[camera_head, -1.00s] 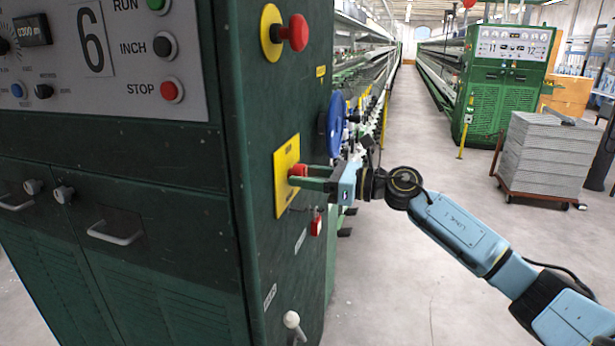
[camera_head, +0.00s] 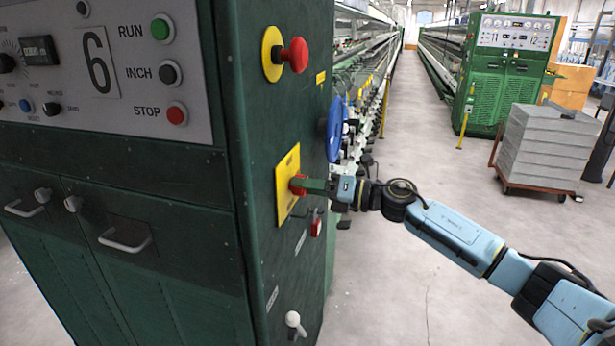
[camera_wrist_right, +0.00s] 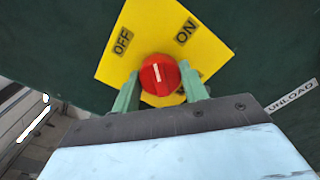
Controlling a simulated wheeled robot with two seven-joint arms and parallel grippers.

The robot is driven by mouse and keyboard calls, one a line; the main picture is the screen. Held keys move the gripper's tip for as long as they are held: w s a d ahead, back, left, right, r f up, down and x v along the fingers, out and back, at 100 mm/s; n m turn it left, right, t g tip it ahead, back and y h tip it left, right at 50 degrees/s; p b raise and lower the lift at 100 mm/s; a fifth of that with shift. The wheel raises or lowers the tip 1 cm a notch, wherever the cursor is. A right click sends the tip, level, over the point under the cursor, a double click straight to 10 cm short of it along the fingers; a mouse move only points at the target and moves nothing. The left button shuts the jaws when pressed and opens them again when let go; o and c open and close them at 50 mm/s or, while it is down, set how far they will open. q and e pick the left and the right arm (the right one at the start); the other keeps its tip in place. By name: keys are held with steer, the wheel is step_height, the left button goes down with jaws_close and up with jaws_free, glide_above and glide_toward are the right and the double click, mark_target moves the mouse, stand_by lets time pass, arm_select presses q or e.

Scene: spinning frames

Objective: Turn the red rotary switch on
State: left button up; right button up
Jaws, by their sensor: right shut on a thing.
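The red rotary switch (camera_head: 296,186) sits on a yellow plate (camera_head: 288,208) on the side of the green machine cabinet. In the right wrist view the round red knob (camera_wrist_right: 168,72) has a white mark pointing up, between the OFF label (camera_wrist_right: 122,41) and the ON label (camera_wrist_right: 186,31). My right gripper (camera_head: 306,186) is shut on the knob, with one green finger on each side of it in the wrist view (camera_wrist_right: 160,90). The lower part of the plate is partly hidden by the knob and fingers. My left gripper is not in view.
A red mushroom button (camera_head: 294,55) is above the switch and a blue wheel (camera_head: 335,128) is just beyond. The aisle floor (camera_head: 400,270) is clear.

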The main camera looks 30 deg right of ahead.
steer(key=m+p, duration=0.4)
steer(key=m, duration=0.1)
steer(key=shift+r+m, duration=0.2)
steer(key=shift+m, duration=0.1)
steer(key=m+p, duration=0.2)
steer(key=m, duration=0.1)
steer(key=shift+p, duration=0.4)
steer(key=shift+f+m, duration=0.15)
steer(key=shift+m, duration=0.35)
steer(key=shift+p, duration=0.3)
steer(key=o, duration=1)
steer(key=shift+s+f, duration=0.1)
steer(key=shift+b+v, duration=1.15)
steer(key=shift+v, duration=5.5)
